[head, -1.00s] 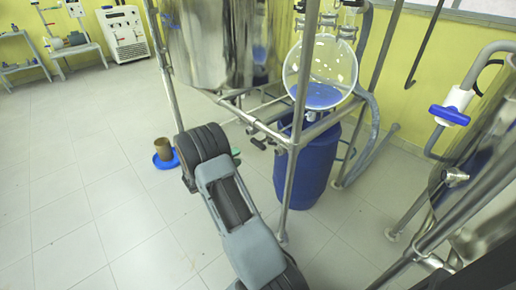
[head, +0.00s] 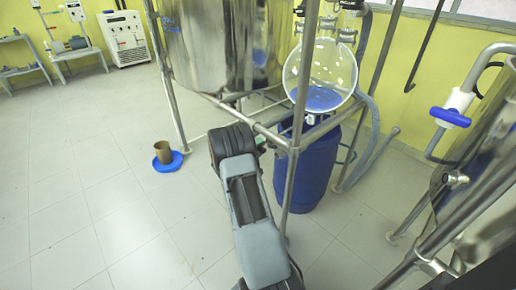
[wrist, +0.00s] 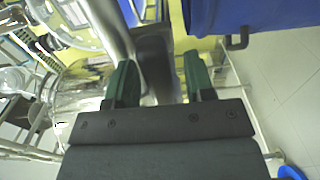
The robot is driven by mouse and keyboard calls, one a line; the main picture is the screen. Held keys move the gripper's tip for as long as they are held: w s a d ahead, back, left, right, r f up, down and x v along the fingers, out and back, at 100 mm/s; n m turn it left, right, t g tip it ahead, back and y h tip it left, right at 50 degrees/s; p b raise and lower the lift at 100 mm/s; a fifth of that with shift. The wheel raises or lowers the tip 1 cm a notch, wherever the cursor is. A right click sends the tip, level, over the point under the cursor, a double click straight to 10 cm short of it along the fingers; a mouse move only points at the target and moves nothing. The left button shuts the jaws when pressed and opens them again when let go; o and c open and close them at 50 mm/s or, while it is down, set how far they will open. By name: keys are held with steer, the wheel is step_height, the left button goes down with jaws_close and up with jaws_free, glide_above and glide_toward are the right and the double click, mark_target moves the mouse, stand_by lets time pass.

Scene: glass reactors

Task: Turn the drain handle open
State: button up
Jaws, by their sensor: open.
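The drain handle appears to be the dark grey, bar-like piece (wrist: 155,62) between the fingertips in the wrist view, beside a shiny steel pipe (wrist: 112,28). My gripper (wrist: 156,82) is open, with one green finger on each side of the dark piece. I cannot tell whether either finger touches it. In the head view my gripper (head: 262,142) is at the steel frame, under the large steel vessel (head: 215,50) and left of the blue barrel. My wrist hides most of the drain valve there.
A blue barrel (head: 318,175) stands under a round glass vessel (head: 322,75) with blue liquid. A frame post (head: 297,125) is close beside my wrist. A brown cup (head: 163,148) stands on a blue dish (head: 168,164). A blue-handled valve (head: 450,116) is at right.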

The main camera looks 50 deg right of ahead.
jaws_close()
stand_by(0.4)
steer(key=shift+n, duration=0.3)
steer(key=n, duration=0.3)
steer(key=shift+n, duration=0.4)
steer(key=n, duration=0.4)
steer(key=shift+n, duration=0.3)
steer(key=n+p, duration=0.1)
steer(key=n, duration=0.3)
steer(key=shift+p, duration=0.4)
steer(key=shift+n+p, duration=0.65)
steer(key=shift+n, duration=1.45)
